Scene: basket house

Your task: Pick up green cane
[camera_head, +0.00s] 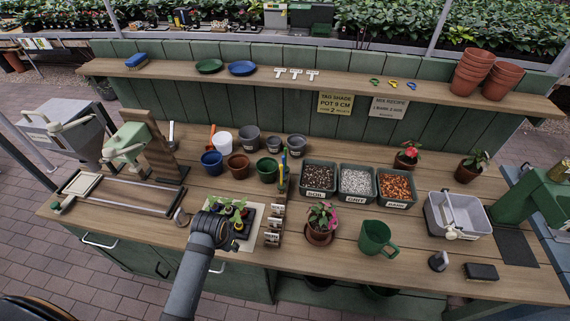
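A cluster of thin upright canes (283,168), with yellow, blue and green tones, stands near the middle of the bench behind a row of small labelled holders (273,226). They are too small to separate the green cane clearly. One arm, taken as my left, reaches up from the lower left of centre, and its wrist ends at the seedling tray (250,238). My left gripper (236,222) is dark, mostly hidden among the seedlings and in front of the canes, to their left. Its finger opening cannot be made out. My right gripper is not in view.
Pots, including a green one (267,170), stand just left of the canes. Bins of soil (318,180), grit and bark stand to the right. A pink-flowered pot (321,222) and a green jug (376,238) stand at the front. The bench's front right is partly clear.

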